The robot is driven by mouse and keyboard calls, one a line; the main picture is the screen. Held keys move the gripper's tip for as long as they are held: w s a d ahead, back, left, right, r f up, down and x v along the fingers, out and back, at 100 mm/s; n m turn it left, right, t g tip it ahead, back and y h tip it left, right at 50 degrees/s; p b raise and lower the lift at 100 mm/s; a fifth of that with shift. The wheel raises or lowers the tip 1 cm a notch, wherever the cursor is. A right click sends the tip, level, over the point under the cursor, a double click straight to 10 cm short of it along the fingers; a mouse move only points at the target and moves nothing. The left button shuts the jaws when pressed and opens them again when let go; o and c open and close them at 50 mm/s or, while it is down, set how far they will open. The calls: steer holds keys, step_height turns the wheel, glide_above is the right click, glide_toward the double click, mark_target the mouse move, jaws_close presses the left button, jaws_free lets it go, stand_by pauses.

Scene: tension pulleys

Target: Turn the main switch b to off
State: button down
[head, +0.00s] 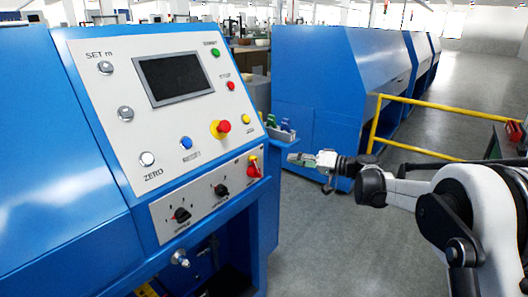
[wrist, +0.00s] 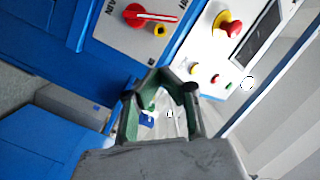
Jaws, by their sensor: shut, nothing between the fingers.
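My gripper (head: 300,159) is to the right of the panel in the head view, apart from the switch. In the wrist view, my gripper (wrist: 163,82) is shut and empty, with the switch beyond its fingertips. Nothing touches the switch.
A red emergency button (head: 222,127) on a yellow collar sits above the switch on the sloped panel. Two black knobs (head: 181,215) (head: 221,190) are on the lower strip to its left. A yellow railing (head: 376,125) stands behind my arm. The floor between is clear.

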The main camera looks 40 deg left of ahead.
mark_target(255, 159)
steer(key=s+a+m, duration=0.1)
steer(key=a, duration=0.2)
steer(key=s+a+m, duration=0.1)
steer(key=a, duration=0.2)
steer(key=s+a+f+m, duration=0.1)
steer(key=s+a, duration=0.1)
steer(key=a, duration=0.1)
steer(key=shift+s+a+g+p, duration=0.1)
steer(key=shift+a+g+p, duration=0.2)
steer(key=shift+p, duration=0.1)
steer(key=shift+s+f, duration=0.3)
steer(key=shift+s, duration=0.2)
steer(key=shift+s, duration=0.1)
